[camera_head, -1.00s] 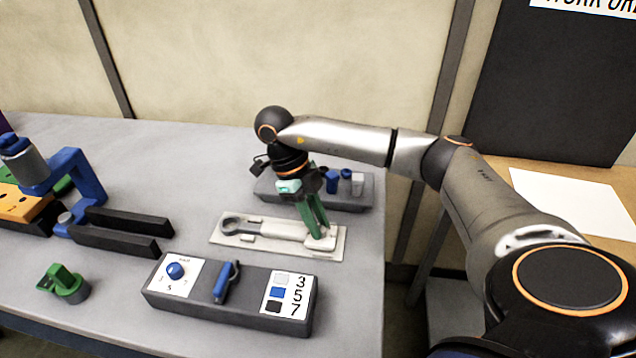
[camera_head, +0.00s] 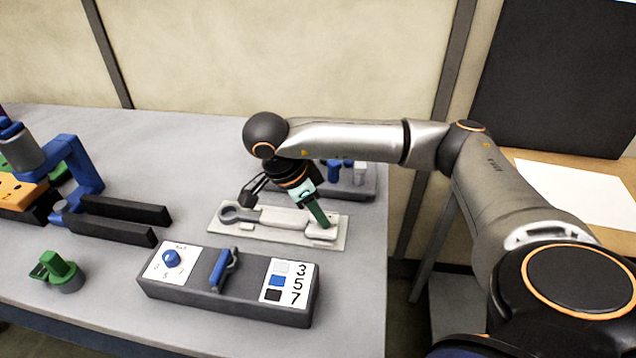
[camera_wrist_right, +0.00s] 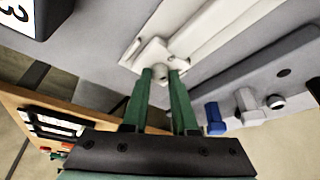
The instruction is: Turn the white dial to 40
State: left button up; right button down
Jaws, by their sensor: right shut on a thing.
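The white dial (camera_wrist_right: 155,52) is a small pale knob at the right end of a grey wrench-shaped tool (camera_head: 283,217), which lies in a pale tray (camera_head: 262,238). My right gripper (camera_wrist_right: 162,72) has its green fingers on either side of the knob in the right wrist view, shut on it. In the head view the right gripper (camera_head: 324,224) reaches down, tilted, to the tool's right end, and its fingers hide part of the knob. No scale numbers can be read on the dial. My left gripper is not in view.
A dark box (camera_head: 190,287) with a blue knob, a blue lever and a 3-5-7 label stands in front. A grey block with blue and white pegs (camera_head: 360,174) stands behind. A green part (camera_head: 60,268) and a blue clamp (camera_head: 85,170) are at left.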

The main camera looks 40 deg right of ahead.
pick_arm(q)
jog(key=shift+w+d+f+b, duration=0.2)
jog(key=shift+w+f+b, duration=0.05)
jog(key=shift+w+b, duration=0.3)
pick_arm(e)
jog(key=shift+s+n+t, duration=0.1)
jog(key=shift+n+t, duration=0.3)
jog(key=shift+n, duration=0.7)
jog(key=c, duration=0.7)
grip_release()
pick_arm(q)
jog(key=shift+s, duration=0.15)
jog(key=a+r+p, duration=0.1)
jog(key=p, duration=0.1)
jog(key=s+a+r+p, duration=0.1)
jog(key=p, duration=0.1)
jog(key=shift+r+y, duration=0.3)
pick_arm(e)
jog(key=v, duration=1.2)
jog(key=shift+s+a+r, duration=0.1)
jog(key=shift+a+r, duration=0.05)
jog(key=shift+r, duration=0.05)
